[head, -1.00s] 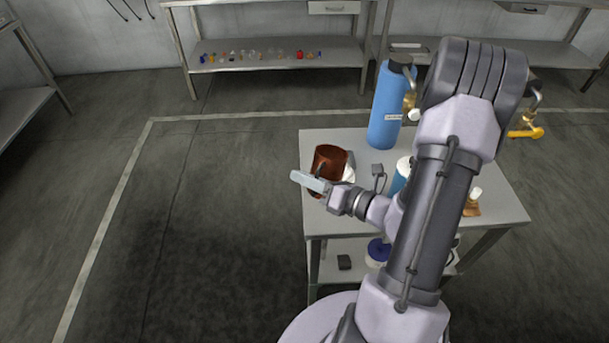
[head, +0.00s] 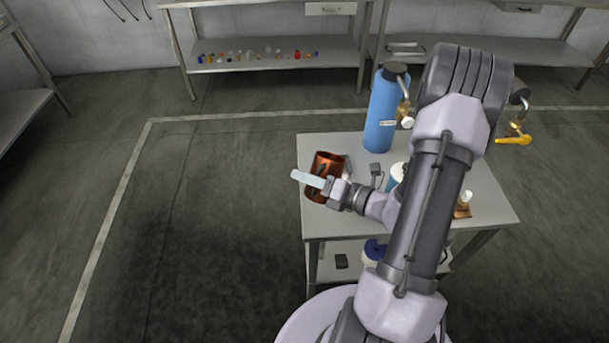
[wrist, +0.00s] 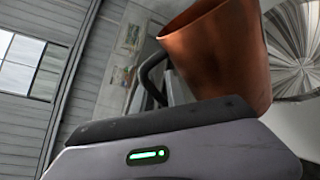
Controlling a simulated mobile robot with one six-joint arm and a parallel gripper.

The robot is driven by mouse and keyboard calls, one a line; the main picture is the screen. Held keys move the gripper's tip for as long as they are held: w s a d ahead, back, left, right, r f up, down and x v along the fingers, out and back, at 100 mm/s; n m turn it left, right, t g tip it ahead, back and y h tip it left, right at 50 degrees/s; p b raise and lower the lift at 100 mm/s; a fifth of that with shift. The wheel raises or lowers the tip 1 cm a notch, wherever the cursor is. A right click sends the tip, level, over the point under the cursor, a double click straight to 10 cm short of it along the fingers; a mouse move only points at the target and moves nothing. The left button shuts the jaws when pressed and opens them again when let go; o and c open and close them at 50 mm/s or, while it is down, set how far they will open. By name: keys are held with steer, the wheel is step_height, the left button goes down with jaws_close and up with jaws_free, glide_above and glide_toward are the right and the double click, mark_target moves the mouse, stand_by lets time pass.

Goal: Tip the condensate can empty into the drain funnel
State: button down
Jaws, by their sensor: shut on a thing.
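The copper-brown can (head: 329,163) is at the left end of the grey table, its open mouth showing. My gripper (head: 316,182) is in front of it, shut on the can's dark handle. In the wrist view the can (wrist: 222,55) leans to one side, and its handle (wrist: 150,82) runs down behind the gripper body. I cannot see what is inside the can. A shiny, streaked metal surface (wrist: 297,45) shows behind the can in the wrist view; I cannot tell if it is the drain funnel. No funnel shows clearly in the head view.
A tall blue cylinder (head: 382,112) stands at the back of the table (head: 470,160). A small grey item (head: 376,170) lies near my wrist. My arm hides much of the table's middle. Brass fittings (head: 463,207) stand to the right. Open floor lies left of the table.

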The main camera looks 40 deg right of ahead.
mark_target(314, 164)
steer(key=shift+w+d+r+m+g+y+p, duration=0.25)
steer(key=shift+d+r+m+p, duration=0.35)
steer(key=shift+p, duration=0.6)
steer(key=shift+w+d+r+m+g+y+p, duration=0.1)
steer(key=shift+w+d+r+m+p, duration=0.3)
steer(key=shift+m+p, duration=0.55)
steer(key=shift+w+d+r+m+y+p, duration=0.2)
steer(key=shift+w+d+r+m+p, duration=0.3)
steer(key=shift+p, duration=0.7)
steer(key=shift+w+d+r+m+y+p, duration=0.15)
steer(key=shift+d+r+m+p, duration=0.15)
steer(key=shift+d+m+p, duration=0.6)
steer(key=shift+w+d+r+m+g+p, duration=0.2)
steer(key=shift+w+d+m+p, duration=0.15)
steer(key=shift+p, duration=0.25)
steer(key=shift+w+d+r+m+g+p, duration=0.1)
steer(key=shift+d+r+m+g+p, duration=0.1)
steer(key=shift+d+p, duration=0.3)
steer(key=shift+w+d+r+m+y+p, duration=0.15)
steer(key=shift+w+d+m+y+p, duration=0.15)
steer(key=shift+d+m, duration=0.35)
steer(key=shift+w+d+r+m+y+p, duration=0.2)
steer(key=shift+w+d+m+y, duration=0.2)
steer(key=shift+d+m, duration=0.25)
